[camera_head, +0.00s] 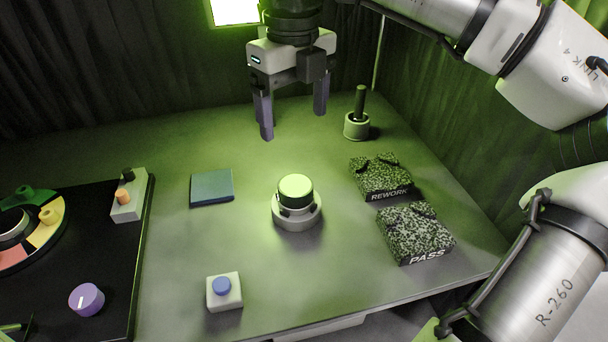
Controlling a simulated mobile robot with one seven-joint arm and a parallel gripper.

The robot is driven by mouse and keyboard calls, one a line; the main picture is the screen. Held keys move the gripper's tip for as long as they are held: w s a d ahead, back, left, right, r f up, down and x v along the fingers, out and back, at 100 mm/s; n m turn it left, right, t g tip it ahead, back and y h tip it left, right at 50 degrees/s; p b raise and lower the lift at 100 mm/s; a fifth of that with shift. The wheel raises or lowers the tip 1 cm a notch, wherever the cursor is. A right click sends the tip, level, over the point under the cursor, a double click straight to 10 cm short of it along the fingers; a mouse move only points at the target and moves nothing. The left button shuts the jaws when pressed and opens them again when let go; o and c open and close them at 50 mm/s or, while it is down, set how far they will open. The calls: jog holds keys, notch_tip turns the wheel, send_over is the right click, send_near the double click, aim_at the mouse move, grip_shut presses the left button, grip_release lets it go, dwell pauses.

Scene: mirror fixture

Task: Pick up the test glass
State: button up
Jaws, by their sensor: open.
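A round piece with a pale green-lit top (295,188) sits in a grey ring-shaped base (297,217) in the middle of the table; it looks like the test glass, though I cannot be sure of that. A dark band shows around it just below its top. My gripper (294,122) hangs above the table behind it, pointing down. Its two dark fingers are spread apart with nothing between them. The fingers are clear of the round piece and of the table.
REWORK (368,190) and PASS (400,247) speckled blocks lie right; a cup with a dark-handled tool (357,126) stands behind. A teal pad (212,187) lies left, a blue-button box (224,293) in front. A black panel (110,265) fills the left. Table between is clear.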

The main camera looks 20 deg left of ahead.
send_over(295, 184)
jog(key=f, duration=0.8)
jog(key=shift+w+p, duration=0.3)
jog(key=shift+s+f+p, duration=0.2)
jog(key=shift+f+p, duration=0.15)
jog(key=shift+f, duration=1.05)
jog(key=shift+s+f+p, duration=0.15)
jog(key=shift+f+p, duration=0.2)
jog(key=shift+f, duration=1)
jog(key=c, duration=1.3)
jog(key=shift+r, duration=0.1)
